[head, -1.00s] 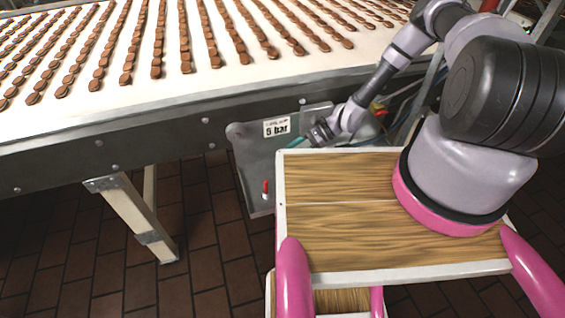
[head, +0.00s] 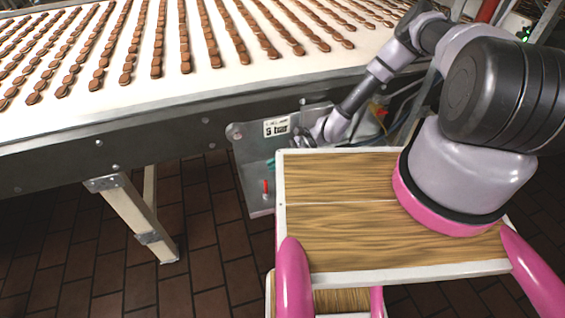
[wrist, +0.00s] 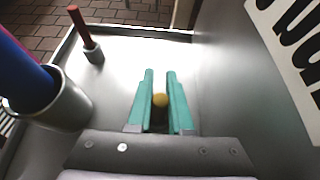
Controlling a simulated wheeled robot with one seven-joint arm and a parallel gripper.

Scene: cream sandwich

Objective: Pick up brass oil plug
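The brass oil plug (wrist: 160,100) shows in the wrist view as a small round yellow thing in the narrow gap between the two teal fingers. My gripper (wrist: 160,73) has its fingers parallel and slightly apart, one on each side of the plug, over a shiny grey metal tray. The plug nearly fills the gap. I cannot tell whether the fingers press on it or stand just clear. In the head view my gripper (head: 272,163) is small, low over the metal tray. The plug cannot be made out there.
In the wrist view, a metal cup (wrist: 62,103) with blue and red handles stands left, and a smaller holder (wrist: 94,52) bears a red-brown stick. A labelled wall (wrist: 240,80) rises close on the right. The conveyor (head: 180,95) with chocolate rows lies behind.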

